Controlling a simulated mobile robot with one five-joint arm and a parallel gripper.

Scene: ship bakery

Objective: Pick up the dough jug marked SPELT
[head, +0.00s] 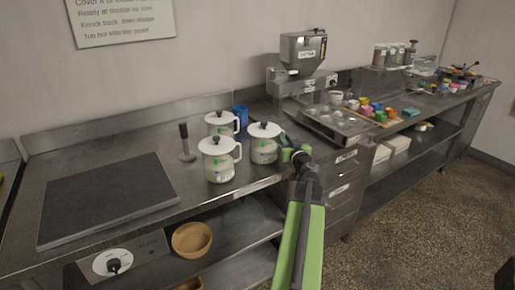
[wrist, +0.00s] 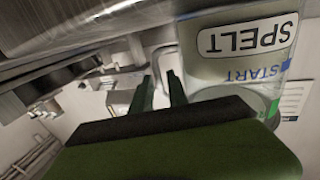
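The SPELT jug (wrist: 235,70) fills the upper right of the wrist view, its label readable and a blue START mark beside it. In the head view three white-lidded jugs stand together on the steel counter; their labels are too small to read. My gripper (head: 290,152) is at the right side of the rightmost jug (head: 264,145). In the wrist view the fingers of my gripper (wrist: 160,78) are apart, just beside the SPELT jug, with a pale shape beyond their tips. I cannot tell whether that shape is the jug's handle.
Two other jugs (head: 218,160) (head: 220,122) and a blue cup (head: 241,116) stand close by. A dark griddle plate (head: 108,198) lies left. A muffin tray (head: 335,125) and hopper machine (head: 302,55) stand right. A wooden bowl (head: 192,239) is on the shelf below.

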